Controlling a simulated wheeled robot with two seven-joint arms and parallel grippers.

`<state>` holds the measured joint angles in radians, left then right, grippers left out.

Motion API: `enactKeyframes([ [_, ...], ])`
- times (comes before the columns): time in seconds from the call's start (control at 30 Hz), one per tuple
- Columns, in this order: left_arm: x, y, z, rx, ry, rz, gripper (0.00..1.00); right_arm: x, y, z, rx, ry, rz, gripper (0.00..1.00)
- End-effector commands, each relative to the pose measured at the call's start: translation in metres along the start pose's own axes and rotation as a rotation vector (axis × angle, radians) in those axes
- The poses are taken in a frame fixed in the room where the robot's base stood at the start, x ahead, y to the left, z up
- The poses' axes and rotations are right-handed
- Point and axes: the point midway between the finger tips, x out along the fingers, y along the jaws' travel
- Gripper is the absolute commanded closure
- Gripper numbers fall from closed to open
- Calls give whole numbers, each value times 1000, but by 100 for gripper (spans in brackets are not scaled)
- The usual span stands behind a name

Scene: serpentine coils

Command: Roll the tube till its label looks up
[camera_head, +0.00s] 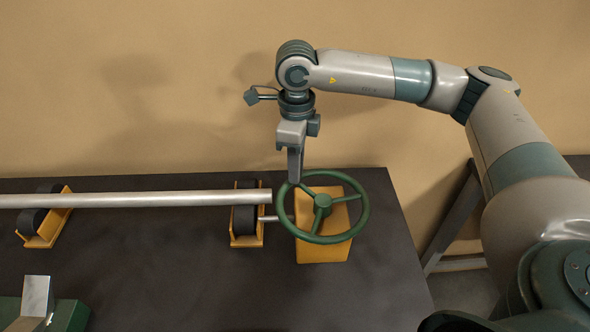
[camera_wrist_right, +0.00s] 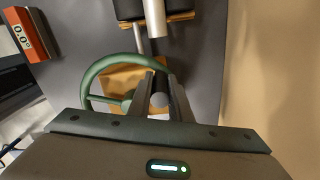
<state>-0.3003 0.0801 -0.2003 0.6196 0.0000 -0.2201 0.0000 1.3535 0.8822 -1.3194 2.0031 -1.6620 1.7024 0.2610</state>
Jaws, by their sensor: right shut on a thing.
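A long silver tube (camera_head: 130,199) lies across two roller stands in the head view, running out of the left edge. Its end also shows at the top of the wrist view (camera_wrist_right: 155,18). No label shows on the part I see. A green handwheel (camera_head: 358,228) stands on an orange base (camera_head: 322,250) just right of the tube's end; the wheel also shows in the wrist view (camera_wrist_right: 92,77). My right gripper (camera_head: 294,180) points down and is shut at the wheel's upper left rim. A grey round piece shows between its fingers. My left gripper is not in view.
The roller stands (camera_head: 40,240) (camera_head: 246,240) have orange frames and black rollers. A green fixture with a metal block (camera_head: 38,297) sits at the lower left. A red-orange box (camera_wrist_right: 28,35) shows in the wrist view.

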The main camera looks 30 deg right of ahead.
Motion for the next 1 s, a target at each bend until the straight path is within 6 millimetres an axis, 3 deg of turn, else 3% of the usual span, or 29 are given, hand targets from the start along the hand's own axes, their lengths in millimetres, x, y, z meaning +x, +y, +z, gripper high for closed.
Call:
enactKeyframes([
  [0.17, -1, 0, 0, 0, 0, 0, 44, 0, 0, 0, 0, 0, -1, 100],
  [0.2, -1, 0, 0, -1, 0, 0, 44, 0, 0, 0, 0, 0, -1, 73],
  [0.27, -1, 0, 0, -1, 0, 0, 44, 0, 0, 0, 0, 0, -1, 64],
  [0.73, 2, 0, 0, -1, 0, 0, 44, -6, 0, 0, -1, 0, 0, 64],
  [1.0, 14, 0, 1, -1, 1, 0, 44, -38, 0, 1, -2, -4, -2, 64],
])
